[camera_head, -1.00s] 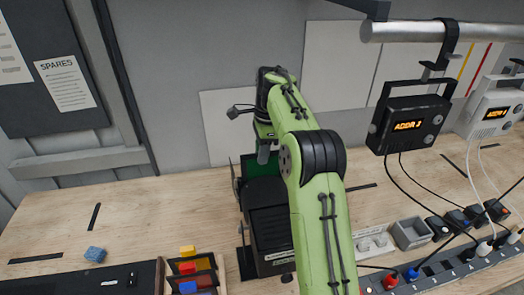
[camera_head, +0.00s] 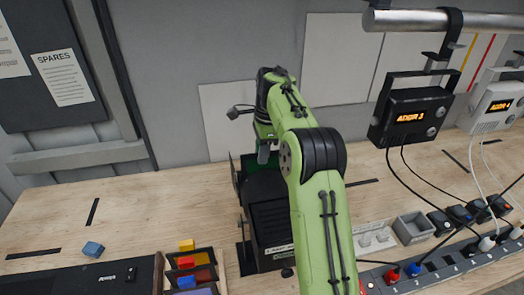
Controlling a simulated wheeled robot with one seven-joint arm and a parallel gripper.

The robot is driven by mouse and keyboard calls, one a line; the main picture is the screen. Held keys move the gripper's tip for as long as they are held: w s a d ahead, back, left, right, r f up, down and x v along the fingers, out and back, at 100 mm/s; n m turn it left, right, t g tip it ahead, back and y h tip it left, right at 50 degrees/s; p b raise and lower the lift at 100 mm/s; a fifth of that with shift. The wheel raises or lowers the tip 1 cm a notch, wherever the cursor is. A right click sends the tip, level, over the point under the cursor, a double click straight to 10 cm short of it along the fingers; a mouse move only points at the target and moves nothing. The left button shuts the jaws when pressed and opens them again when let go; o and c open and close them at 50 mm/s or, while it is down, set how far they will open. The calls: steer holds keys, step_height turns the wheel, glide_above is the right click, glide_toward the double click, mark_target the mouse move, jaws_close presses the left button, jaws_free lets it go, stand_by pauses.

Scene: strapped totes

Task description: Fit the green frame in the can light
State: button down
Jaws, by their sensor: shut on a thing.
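The can light (camera_head: 268,225) is a black ribbed housing standing on the wooden bench, partly hidden behind my green arm. The green frame (camera_head: 248,162) shows as a dark green edge at the top back of the housing. My gripper (camera_head: 264,155) points down there, shut on the frame; its fingertips and the grip itself are mostly hidden. I cannot tell whether the frame is seated in its slot or only resting against the housing.
A rack of yellow, red and blue pieces (camera_head: 188,262) stands left of the light. A grey tray (camera_head: 413,229), cables and a socket strip (camera_head: 440,271) crowd the right. The left bench is mostly clear.

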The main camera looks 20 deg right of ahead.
steer(key=shift+f+b, duration=0.9)
steer(key=shift+f, duration=0.55)
steer(key=c, duration=0.9)
jaws_free()
steer(key=r+p, duration=0.2)
steer(key=r, duration=0.2)
steer(key=d+r+p, duration=0.1)
steer(key=r+p, duration=0.2)
steer(key=r, duration=0.2)
steer(key=r+p, duration=0.2)
steer(key=r, duration=0.3)
steer(key=shift+d+r+p, duration=0.15)
steer(key=shift+d+p, duration=0.1)
steer(key=shift+p, duration=0.05)
steer(key=shift+s+d+r, duration=0.15)
steer(key=shift+r, duration=0.5)
